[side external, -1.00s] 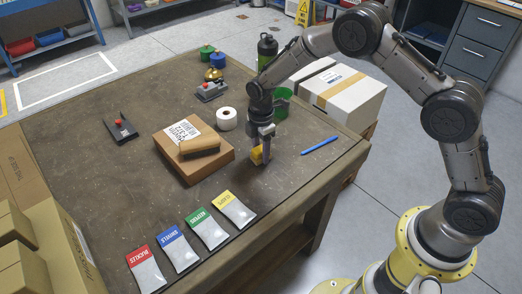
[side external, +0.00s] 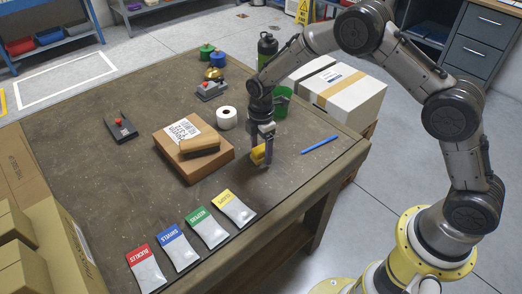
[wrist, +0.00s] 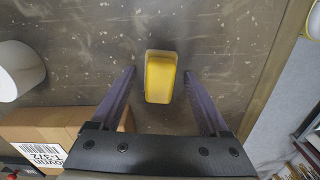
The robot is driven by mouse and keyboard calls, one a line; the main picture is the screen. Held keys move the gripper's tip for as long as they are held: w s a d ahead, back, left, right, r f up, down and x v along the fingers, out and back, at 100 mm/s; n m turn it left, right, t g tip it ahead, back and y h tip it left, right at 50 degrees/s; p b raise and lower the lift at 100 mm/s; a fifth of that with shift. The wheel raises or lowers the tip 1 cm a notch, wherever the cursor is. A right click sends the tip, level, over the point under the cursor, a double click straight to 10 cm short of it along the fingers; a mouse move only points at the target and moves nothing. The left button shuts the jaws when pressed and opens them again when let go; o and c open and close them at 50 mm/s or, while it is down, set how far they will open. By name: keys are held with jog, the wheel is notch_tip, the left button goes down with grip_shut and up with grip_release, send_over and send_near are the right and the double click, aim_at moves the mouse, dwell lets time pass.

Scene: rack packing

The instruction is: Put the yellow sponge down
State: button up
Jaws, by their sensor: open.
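The yellow sponge (side external: 257,154) is at the right part of the table (side external: 120,194), below my gripper. In the wrist view the sponge (wrist: 160,77) lies between the two fingers, with a visible gap on each side. My gripper (wrist: 160,75) is open and touches neither side of the sponge there. In the side view my gripper (side external: 266,160) points down, and its fingers partly hide the sponge. The sponge appears to rest on the table top.
A white roll (side external: 226,118), a green cup (side external: 281,104) and a blue pen (side external: 319,145) are near. Several labelled packets (side external: 190,237) lie along the front edge.

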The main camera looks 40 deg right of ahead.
notch_tip(320, 180, up, 12)
notch_tip(320, 180, up, 9)
jog(key=m+t, duration=0.1)
jog(key=m, duration=0.2)
send_over(259, 147)
jog(key=s+d, duration=0.2)
jog(key=s, duration=0.3)
jog(key=s+d+r+m+t, duration=0.1)
jog(key=s+r+m, duration=0.3)
jog(key=s, duration=0.6)
jog(key=s+d+r+m+t, duration=0.2)
jog(key=s+d+r+m, duration=0.1)
jog(key=s, duration=0.7)
jog(key=r+m, duration=0.1)
jog(key=m, duration=0.1)
jog(key=shift+s+d+r+m, duration=0.2)
jog(key=shift+d+m, duration=0.1)
jog(key=shift+d, duration=0.1)
jog(key=s+m, duration=0.1)
jog(key=s, duration=0.1)
jog(key=s+f+m+t, duration=0.1)
jog(key=s, duration=0.2)
jog(key=s+d+f+m, duration=0.1)
jog(key=s, duration=0.1)
jog(key=shift+s+f+m+t, duration=0.1)
jog(key=shift+s+m+t, duration=0.1)
jog(key=shift+m+t, duration=0.15)
jog(key=shift+c, duration=0.3)
jog(key=shift+s+f, duration=0.15)
jog(key=shift+s, duration=0.05)
